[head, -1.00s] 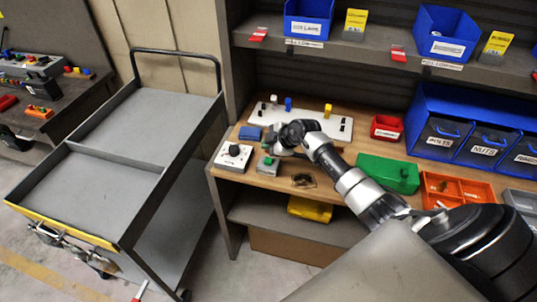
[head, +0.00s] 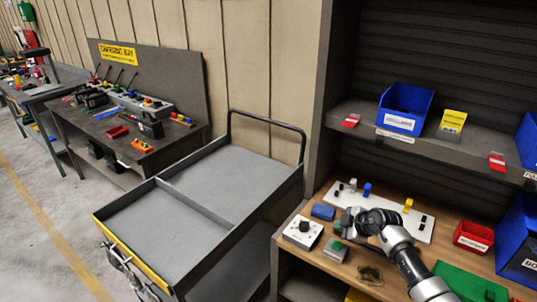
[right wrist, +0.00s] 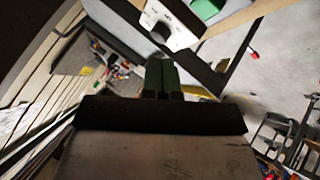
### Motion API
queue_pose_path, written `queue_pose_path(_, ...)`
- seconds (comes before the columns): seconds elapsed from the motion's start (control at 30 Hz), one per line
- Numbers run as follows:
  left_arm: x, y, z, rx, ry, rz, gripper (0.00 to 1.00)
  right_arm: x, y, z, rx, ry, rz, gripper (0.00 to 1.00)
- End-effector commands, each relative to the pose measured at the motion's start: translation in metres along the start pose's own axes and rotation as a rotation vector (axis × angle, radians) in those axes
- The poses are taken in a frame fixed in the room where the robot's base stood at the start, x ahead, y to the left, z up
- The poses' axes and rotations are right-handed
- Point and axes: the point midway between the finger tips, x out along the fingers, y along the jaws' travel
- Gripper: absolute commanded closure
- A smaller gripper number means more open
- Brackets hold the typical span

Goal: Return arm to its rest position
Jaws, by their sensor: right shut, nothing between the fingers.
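My right gripper (head: 347,222) is over the wooden bench in the head view, with its arm reaching in from the lower right. It is just right of a blue block (head: 323,211) and above a small box with a green button (head: 336,248). In the right wrist view its dark fingers (right wrist: 163,75) are together with nothing between them. A white box with a black knob (head: 303,231) stands to its left and also shows beyond the fingers in the right wrist view (right wrist: 177,22). My left gripper is not in view.
A white board (head: 425,227) with pegs lies behind the gripper. A red bin (head: 473,236) and a green case (head: 465,283) are to the right. A shelf (head: 450,145) overhangs the bench. A grey cart (head: 225,165) stands left. Open floor (head: 30,220) lies farther left.

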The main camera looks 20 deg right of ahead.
Motion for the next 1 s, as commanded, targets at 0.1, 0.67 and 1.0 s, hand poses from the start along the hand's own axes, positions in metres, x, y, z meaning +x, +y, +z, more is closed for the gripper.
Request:
queue_pose_path(0.1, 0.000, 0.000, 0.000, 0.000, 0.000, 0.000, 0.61, 0.002, -0.004, -0.012, -0.012, 0.053, 0.029, 1.00)
queue_pose_path(0.67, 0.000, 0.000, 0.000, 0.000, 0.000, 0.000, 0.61, -0.114, -0.065, -0.096, 0.528, 0.335, 0.917, 1.00)
queue_pose_path(1.0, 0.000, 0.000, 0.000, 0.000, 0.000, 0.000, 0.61, -0.149, -0.206, -0.050, 0.941, -0.267, 0.567, 1.00)
